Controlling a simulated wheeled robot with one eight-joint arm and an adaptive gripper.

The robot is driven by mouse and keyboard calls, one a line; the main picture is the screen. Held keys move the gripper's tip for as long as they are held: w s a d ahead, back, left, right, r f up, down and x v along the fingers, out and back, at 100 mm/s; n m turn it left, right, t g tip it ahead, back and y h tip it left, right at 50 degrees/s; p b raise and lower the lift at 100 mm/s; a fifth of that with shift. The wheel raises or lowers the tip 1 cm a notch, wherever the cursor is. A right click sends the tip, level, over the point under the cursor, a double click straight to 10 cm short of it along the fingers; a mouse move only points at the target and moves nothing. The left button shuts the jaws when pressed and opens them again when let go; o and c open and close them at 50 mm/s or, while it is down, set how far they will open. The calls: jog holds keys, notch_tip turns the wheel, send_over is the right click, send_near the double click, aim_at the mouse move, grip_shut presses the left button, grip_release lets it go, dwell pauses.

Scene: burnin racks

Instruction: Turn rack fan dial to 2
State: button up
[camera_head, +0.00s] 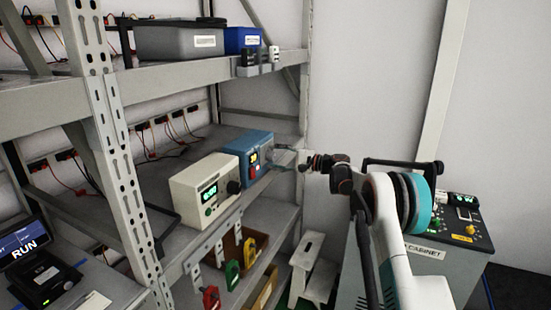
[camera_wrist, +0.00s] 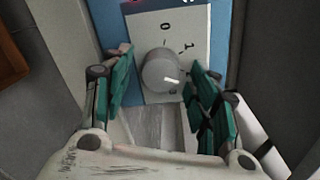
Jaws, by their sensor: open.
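A round grey dial (camera_wrist: 160,70) sits on a white plate (camera_wrist: 148,24) on the blue box (camera_wrist: 221,30). The plate shows a 0 and a 1; any 2 is hidden or unreadable. The dial's white pointer mark points right and slightly down in the wrist view, past the 1. My gripper (camera_wrist: 158,64) is open, its teal fingers on either side of the dial; whether they touch it I cannot tell. In the head view the blue box (camera_head: 262,139) stands on the middle shelf, with my gripper (camera_head: 285,160) at its right end. The dial is not clear there.
A cream box (camera_head: 192,187) with a green display stands left of the blue box. A rack upright (camera_head: 122,170) is at the left. Red, yellow and green padlock-like items hang below the shelf edge. A grey cabinet (camera_head: 425,280) and white step stool (camera_head: 313,265) stand at the right.

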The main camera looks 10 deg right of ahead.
jog(key=v, duration=1.1)
jog(key=shift+d, duration=0.25)
jog(key=shift+s, duration=0.1)
jog(key=s+a+r+n+g+h, duration=0.2)
jog(key=s+a+r+h, duration=0.1)
jog(key=s+a+r, duration=0.45)
jog(key=s+a+n+g+h+b, duration=0.1)
jog(key=s+a+n+h, duration=0.15)
jog(key=s, duration=0.55)
jog(key=s+a+n+g+h, duration=0.15)
jog(key=s+a, duration=0.25)
jog(key=s, duration=0.5)
jog(key=s+d+f+n+h, duration=0.1)
jog(key=s+f+h, duration=0.1)
jog(key=s, duration=0.8)
jog(key=s+d+f+n+t+h, duration=0.1)
jog(key=s+f, duration=0.3)
jog(key=s, duration=0.6)
jog(key=s+d+f+n+h+b, duration=0.1)
jog(key=s+d+f+n+h, duration=0.1)
jog(key=s, duration=0.7)
jog(key=shift+s+d+f+n+h, duration=0.25)
jog(key=shift+s+f+n+h, duration=0.15)
jog(key=shift+f+n+h, duration=0.5)
